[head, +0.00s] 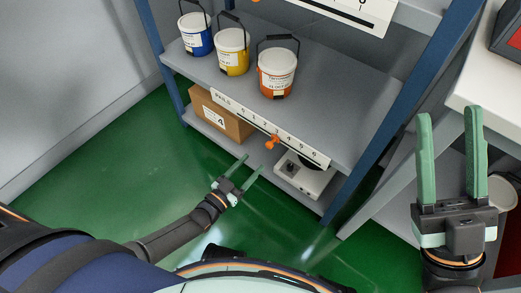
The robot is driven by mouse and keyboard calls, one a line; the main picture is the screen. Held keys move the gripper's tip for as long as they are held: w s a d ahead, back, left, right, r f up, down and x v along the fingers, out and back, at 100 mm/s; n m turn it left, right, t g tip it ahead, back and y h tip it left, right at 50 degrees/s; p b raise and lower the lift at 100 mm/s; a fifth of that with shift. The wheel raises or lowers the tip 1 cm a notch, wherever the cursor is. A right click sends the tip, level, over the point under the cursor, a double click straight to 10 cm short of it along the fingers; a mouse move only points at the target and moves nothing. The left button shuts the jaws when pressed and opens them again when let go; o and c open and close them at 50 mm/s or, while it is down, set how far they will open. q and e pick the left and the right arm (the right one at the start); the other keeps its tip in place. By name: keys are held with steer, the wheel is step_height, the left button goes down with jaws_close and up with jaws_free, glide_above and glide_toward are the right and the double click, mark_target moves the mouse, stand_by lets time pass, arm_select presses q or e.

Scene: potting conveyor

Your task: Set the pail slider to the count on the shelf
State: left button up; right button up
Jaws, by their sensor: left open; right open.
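Three pails stand upright on the middle shelf: a blue pail (195,34), a yellow pail (232,51) and an orange pail (276,72). The white pail scale (234,105) runs along that shelf's front edge, marked PAILS with numbers from 0 to 6. Its orange slider knob (271,142) sits near the middle of the scale, around 2 to 3; the exact number is unclear. My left gripper (251,165) is open and empty, in front of and below the knob, apart from it. My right gripper (449,116) is open and empty at the right, beside the shelf unit.
Another numbered strip (345,10) shows on the upper shelf. Blue posts (392,100) frame the unit. A pale table (480,80) stands right. Green floor is clear at left.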

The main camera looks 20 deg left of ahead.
arm_select(q)
steer(key=v, duration=0.2)
steer(key=shift+s+a, duration=0.15)
steer(key=shift+s, duration=0.2)
stand_by(0.4)
